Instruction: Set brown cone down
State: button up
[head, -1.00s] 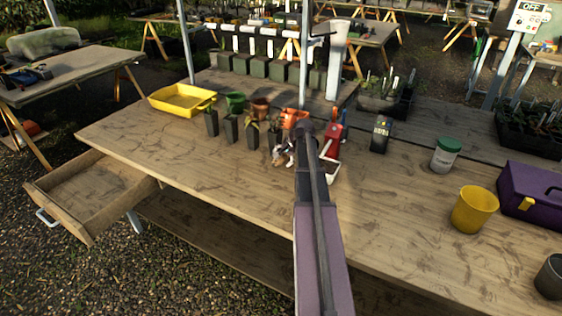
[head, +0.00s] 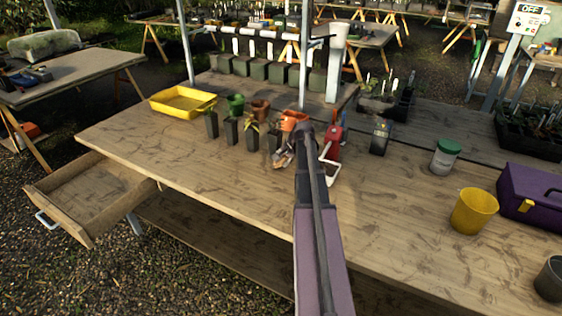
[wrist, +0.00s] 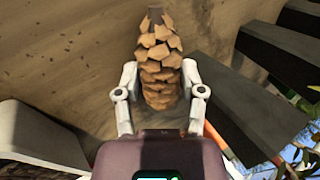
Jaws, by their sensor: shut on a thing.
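The brown cone (wrist: 160,62), covered in overlapping scales, sits between the two pale fingers of my gripper (wrist: 160,80) in the wrist view. The fingers are closed against its sides. Its narrow dark end points away from my palm, toward the wooden bench (head: 190,165). I cannot tell whether the cone touches the bench. In the head view, the cone (head: 282,161) and my gripper show small beside the row of dark pots, partly hidden by my arm.
Dark square pots (head: 231,130) with seedlings stand just behind the gripper, along with an orange pot (head: 290,123). A red container (head: 333,140) is to the right. A yellow tray (head: 180,101) lies at back left. The bench's front left is clear.

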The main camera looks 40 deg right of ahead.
jog(key=shift+r, duration=0.15)
notch_tip(320, 180, up, 3)
jog(key=p, duration=0.3)
jog(key=shift+f, duration=0.2)
jog(key=s+a, duration=0.2)
jog(key=s, duration=0.2)
jog(key=s+a+r+p, duration=0.1)
jog(key=s+a, duration=0.2)
jog(key=s, duration=0.1)
jog(key=s+a+r+p, duration=0.1)
jog(key=s+a, duration=0.1)
jog(key=s, duration=0.2)
jog(key=shift+s+a, duration=0.3)
jog(key=shift+a, duration=0.05)
jog(key=shift+s+a, duration=0.35)
jog(key=shift+s, duration=0.15)
